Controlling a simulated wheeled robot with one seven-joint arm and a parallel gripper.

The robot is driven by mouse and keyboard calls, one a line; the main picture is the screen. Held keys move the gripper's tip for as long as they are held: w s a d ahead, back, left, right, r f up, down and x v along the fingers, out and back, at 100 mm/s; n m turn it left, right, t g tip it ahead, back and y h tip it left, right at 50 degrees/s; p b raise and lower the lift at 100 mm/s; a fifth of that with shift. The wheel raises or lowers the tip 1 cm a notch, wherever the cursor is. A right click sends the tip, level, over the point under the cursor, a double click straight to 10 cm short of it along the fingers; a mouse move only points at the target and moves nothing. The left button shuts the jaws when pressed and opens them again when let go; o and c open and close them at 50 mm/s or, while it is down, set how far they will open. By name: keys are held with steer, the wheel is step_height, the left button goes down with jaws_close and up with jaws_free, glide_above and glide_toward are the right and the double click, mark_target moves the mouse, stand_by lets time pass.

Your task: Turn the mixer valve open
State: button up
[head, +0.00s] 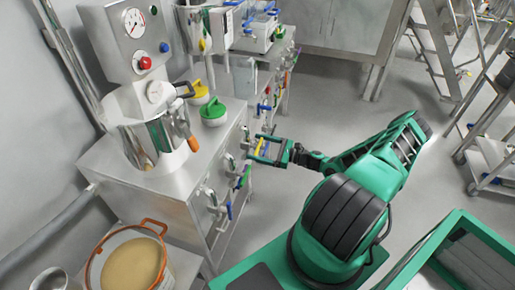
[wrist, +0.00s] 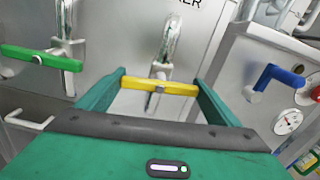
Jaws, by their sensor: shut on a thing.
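The valve with a yellow bar handle (wrist: 130,93) is on the steel cabinet front, below a label of which only the end, "ER", is readable in the wrist view. The handle lies nearly level across a bent metal pipe (wrist: 170,42). My gripper (wrist: 156,88) is shut on the yellow handle, with one green finger at each end of it.
A valve with a green handle (wrist: 40,57) is left of my gripper, and a blue handle (wrist: 280,74) and gauge (wrist: 288,122) are to the right. More valves line the cabinet (head: 160,185). A pan with an orange rim (head: 130,262) stands front left.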

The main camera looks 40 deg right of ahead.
steer(key=n, duration=0.4)
steer(key=shift+w+d, duration=0.15)
steer(key=shift+d, duration=0.05)
steer(key=n, duration=0.8)
steer(key=shift+n, duration=2.3)
steer(key=o, duration=0.9)
steer(key=shift+a, duration=0.1)
